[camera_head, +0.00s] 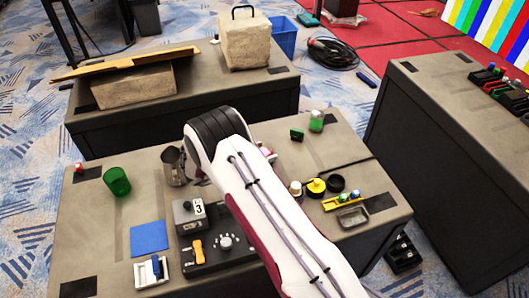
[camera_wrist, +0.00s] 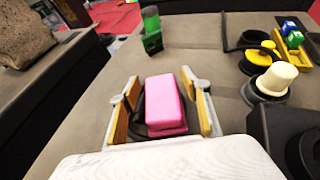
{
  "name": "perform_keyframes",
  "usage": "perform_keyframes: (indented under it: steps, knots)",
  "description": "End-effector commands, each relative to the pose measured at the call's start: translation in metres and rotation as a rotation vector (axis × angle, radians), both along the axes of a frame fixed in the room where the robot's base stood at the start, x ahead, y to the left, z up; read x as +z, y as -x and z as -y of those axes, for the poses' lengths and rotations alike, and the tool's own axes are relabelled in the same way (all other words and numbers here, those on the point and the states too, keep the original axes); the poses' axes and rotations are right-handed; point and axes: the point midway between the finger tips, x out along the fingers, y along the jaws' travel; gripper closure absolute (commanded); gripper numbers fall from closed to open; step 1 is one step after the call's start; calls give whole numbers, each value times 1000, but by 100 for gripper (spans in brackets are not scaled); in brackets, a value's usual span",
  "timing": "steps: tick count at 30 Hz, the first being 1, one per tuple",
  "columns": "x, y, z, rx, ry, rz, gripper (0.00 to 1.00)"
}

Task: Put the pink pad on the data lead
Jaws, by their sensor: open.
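The pink pad (camera_wrist: 168,101) is a soft-looking pink block in the wrist view. My gripper (camera_wrist: 161,92) is open, with one tan-lined finger on each side of the pad. The right finger is close to the pad; I cannot tell whether it touches. A dark curved piece (camera_wrist: 139,118) shows between the left finger and the pad, partly hidden; I cannot tell whether it is the data lead. In the head view my arm hides most of this spot.
A coiled black cable (camera_head: 333,53) lies on the floor.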

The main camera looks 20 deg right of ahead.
Motion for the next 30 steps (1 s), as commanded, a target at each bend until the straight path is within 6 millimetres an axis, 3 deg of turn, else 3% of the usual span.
perform_keyframes:
  steps: [18,30]
  knots:
    - [34,31,-74,2,0,0,53]
    - [43,39,-94,0,1,0,53]
